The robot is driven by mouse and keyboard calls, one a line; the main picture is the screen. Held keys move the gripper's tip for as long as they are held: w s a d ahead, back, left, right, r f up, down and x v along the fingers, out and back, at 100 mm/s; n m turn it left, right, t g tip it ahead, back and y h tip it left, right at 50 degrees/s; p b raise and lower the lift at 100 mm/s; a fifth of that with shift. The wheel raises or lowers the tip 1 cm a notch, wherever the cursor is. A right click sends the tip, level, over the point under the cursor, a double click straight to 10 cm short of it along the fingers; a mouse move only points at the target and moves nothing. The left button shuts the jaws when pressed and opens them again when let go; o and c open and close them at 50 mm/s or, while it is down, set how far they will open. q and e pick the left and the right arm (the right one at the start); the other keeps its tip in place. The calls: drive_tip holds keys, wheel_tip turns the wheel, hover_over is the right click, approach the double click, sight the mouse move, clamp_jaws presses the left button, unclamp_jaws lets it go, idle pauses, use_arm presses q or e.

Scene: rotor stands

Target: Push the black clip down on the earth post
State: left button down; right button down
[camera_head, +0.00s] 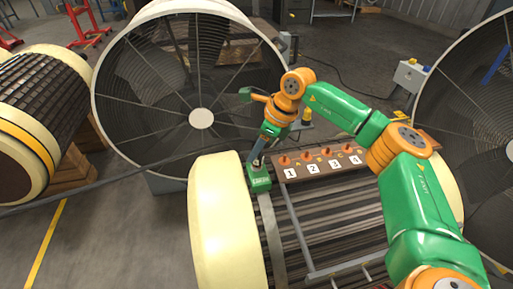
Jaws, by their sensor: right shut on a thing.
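My right gripper (257,160) reaches down at the middle of the view, its arm coming in from the right. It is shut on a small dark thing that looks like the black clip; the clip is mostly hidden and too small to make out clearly. Directly below is a small green block (260,182) with a white label, which looks like the base of the earth post. The post itself is hidden by the gripper. I cannot tell whether the clip touches the post. My left gripper is not in view.
A brown board (318,177) with orange-topped posts and number plates lies just right of the green block, on a rotor with a cream end ring (226,225). A large fan housing (200,118) stands behind. Another rotor (45,110) lies at left.

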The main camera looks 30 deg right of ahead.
drive_tip(key=shift+f, duration=0.3)
drive_tip(key=c, duration=0.5)
unclamp_jaws()
